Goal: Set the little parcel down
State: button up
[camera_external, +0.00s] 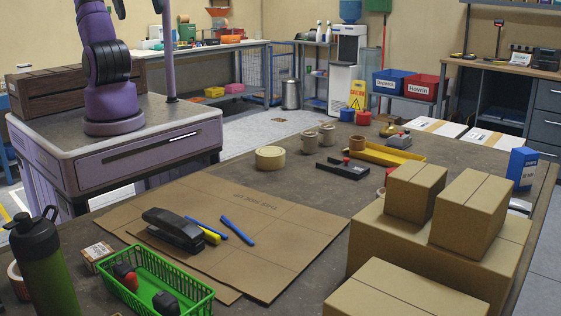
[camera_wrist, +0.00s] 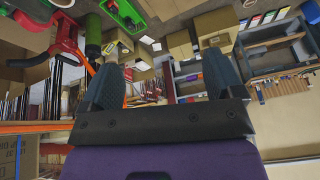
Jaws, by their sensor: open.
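A small brown parcel with a pale label (camera_external: 97,257) sits on the workbench (camera_external: 330,205), between the green bottle and the green basket. It is the smallest labelled box there. I cannot clearly pick it out in the wrist view. My gripper (camera_wrist: 160,60) shows in the wrist view with its two dark fingers wide apart and nothing between them. It is well away from the bench, and the fingers point at the room beyond. In the external view only part of my purple arm shows, and the gripper is out of frame.
The green bottle (camera_external: 42,262) and green basket (camera_external: 160,283) flank the parcel closely. A flat cardboard sheet (camera_external: 285,235) carries a stapler (camera_external: 174,231) and markers. Larger cartons (camera_external: 430,243) fill the bench's right side. Tape, mugs and a yellow tray (camera_external: 380,153) stand farther back.

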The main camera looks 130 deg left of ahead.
jog(key=s, duration=0.1)
jog(key=s+a+r+n, duration=0.1)
jog(key=s, duration=0.1)
jog(key=s+n, duration=0.1)
jog(key=s, duration=0.1)
jog(key=shift+s+a+r+t, duration=0.2)
jog(key=shift+a+r+t, duration=0.05)
jog(key=shift+a+t, duration=0.1)
